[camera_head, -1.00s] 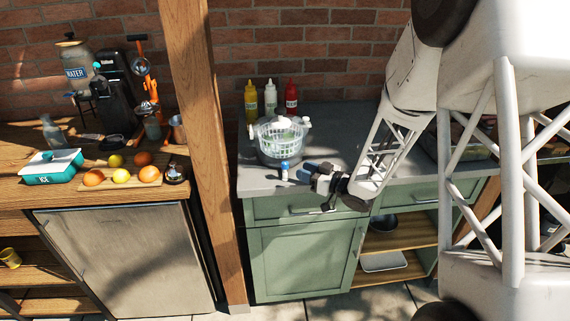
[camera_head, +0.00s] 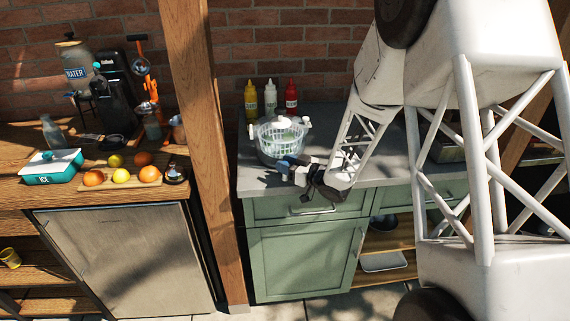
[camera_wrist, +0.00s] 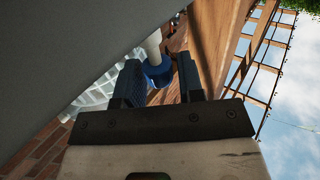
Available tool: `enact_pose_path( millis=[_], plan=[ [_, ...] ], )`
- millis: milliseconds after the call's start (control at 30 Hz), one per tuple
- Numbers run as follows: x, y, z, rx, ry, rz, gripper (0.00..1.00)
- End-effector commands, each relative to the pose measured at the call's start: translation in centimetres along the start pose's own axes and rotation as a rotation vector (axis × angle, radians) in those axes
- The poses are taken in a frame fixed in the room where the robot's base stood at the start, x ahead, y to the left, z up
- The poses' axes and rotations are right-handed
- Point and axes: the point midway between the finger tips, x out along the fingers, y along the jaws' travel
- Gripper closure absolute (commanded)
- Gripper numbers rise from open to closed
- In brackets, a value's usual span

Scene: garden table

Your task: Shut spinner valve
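The salad spinner (camera_head: 267,150) stands on the grey counter, with a clear bowl and a pale slotted basket. In the wrist view its translucent side (camera_wrist: 95,97) shows at the left. The valve is a blue cap (camera_wrist: 157,72) on a white stem, low at the spinner's front. My gripper (camera_head: 283,165) is at the counter's front edge, pointing left at the valve. In the wrist view my gripper (camera_wrist: 160,80) is open, with the blue cap between its two dark fingers. I cannot tell whether the fingers touch it.
Yellow (camera_head: 251,100), white (camera_head: 270,97) and red (camera_head: 291,97) bottles stand behind the spinner. A wooden post (camera_head: 195,130) rises left of the counter. The grey counter (camera_head: 345,125) right of the spinner has some free room behind my arm.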

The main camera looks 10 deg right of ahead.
Motion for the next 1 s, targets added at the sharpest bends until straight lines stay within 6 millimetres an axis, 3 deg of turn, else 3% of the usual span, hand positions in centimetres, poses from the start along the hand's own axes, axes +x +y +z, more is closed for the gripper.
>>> enact_pose_path(
  millis=[367,600,1000],
  plan=[
    [0.37,-0.02,0.01,0.000,0.000,0.000,0.65],
    [0.35,-0.02,0.01,0.000,0.000,0.000,0.98],
    [0.37,-0.09,0.00,0.000,0.001,0.097,0.98]
  ],
)
